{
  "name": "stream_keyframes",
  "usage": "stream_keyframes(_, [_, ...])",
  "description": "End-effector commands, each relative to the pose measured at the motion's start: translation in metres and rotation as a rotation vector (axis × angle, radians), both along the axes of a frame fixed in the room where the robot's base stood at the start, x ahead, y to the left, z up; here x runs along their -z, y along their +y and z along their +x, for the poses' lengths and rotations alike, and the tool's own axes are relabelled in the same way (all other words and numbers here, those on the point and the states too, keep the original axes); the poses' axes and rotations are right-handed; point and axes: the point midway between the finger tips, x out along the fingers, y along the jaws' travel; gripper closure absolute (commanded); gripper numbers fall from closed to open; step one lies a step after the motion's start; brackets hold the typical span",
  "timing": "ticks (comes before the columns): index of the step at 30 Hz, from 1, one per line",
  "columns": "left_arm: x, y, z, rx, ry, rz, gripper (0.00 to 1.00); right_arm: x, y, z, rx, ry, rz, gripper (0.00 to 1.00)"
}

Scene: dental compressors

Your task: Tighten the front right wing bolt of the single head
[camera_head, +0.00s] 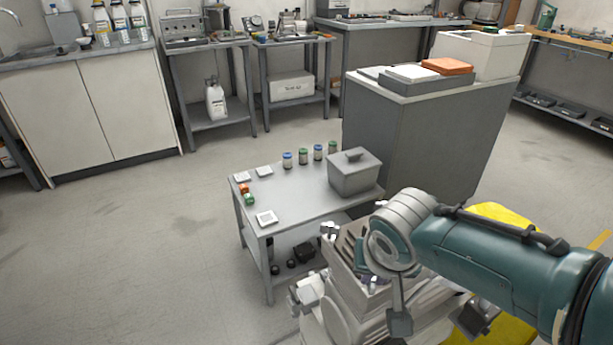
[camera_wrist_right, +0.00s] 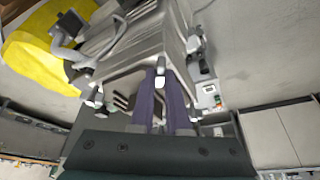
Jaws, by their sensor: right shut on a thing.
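The single-head compressor (camera_head: 345,318) stands at the lower middle of the head view, its grey head (camera_head: 355,290) partly hidden behind my right wrist. In the right wrist view the pale compressor body (camera_wrist_right: 130,48) fills the upper middle. My right gripper (camera_wrist_right: 161,76) has its two purple fingers pointing at the head, close together around a small pale wing bolt (camera_wrist_right: 160,82). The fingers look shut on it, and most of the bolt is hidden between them. Another bolt-like fitting (camera_wrist_right: 95,98) shows to the left in that view. My left gripper is in neither view.
A grey side table (camera_head: 303,208) with a lidded box (camera_head: 354,172), several small jars and white square pads stands just behind the compressor. A tall grey cabinet (camera_head: 410,135) is behind it. A yellow patch (camera_head: 500,215) lies by my right arm. Floor at the left is clear.

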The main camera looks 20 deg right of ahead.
Motion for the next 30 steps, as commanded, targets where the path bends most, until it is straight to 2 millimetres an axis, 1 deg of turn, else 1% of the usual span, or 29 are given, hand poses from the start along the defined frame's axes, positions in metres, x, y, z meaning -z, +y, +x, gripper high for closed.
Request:
stream_keyframes(6, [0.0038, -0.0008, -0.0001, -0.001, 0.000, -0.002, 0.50, 0.0006, 0.0017, 0.0010, 0.120, -0.001, 0.003, 1.00])
stream_keyframes(12, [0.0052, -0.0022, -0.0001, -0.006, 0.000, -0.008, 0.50, 0.0002, 0.0010, 0.0012, 0.181, -0.001, 0.001, 1.00])
stream_keyframes(28, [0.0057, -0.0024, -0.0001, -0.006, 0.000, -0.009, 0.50, 0.0002, 0.0008, 0.0009, 0.204, -0.001, 0.001, 1.00])
stream_keyframes(29, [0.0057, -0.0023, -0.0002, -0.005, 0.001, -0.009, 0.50, 0.0003, 0.0007, 0.0009, 0.204, -0.001, 0.001, 0.85])
stream_keyframes(30, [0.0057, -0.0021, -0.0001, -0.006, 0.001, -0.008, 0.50, 0.0003, 0.0007, 0.0009, 0.204, -0.001, 0.001, 0.81])
